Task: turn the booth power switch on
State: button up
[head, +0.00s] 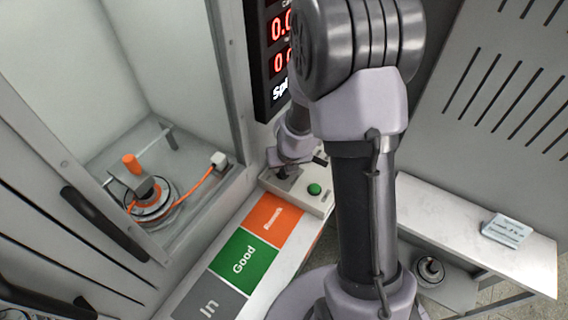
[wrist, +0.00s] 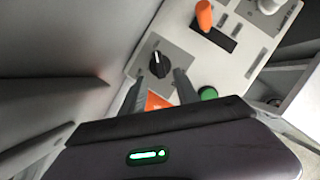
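A black rotary knob (wrist: 159,64) on a grey plate shows in the wrist view; it looks like the booth power switch. It sits on the light control panel (wrist: 232,72), which also shows in the head view (head: 302,199). My gripper (wrist: 160,82) has its two dark fingers apart, with the knob just beyond and between their tips. I cannot tell whether either finger touches it. In the head view my gripper (head: 287,172) is low over the panel's left part and hides the knob. The knob's labels are too small to read.
A green button (head: 314,189) is right of my gripper on the panel. An orange part (wrist: 204,15) stands near the knob in the wrist view. The glazed booth with a motor fixture (head: 150,200) is left; a red-digit display (head: 279,50) is behind. Coloured bin labels (head: 243,257) lie in front.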

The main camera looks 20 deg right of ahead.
jog(key=p+v, duration=0.7)
jog(key=v, duration=0.5)
jog(key=shift+r, duration=0.15)
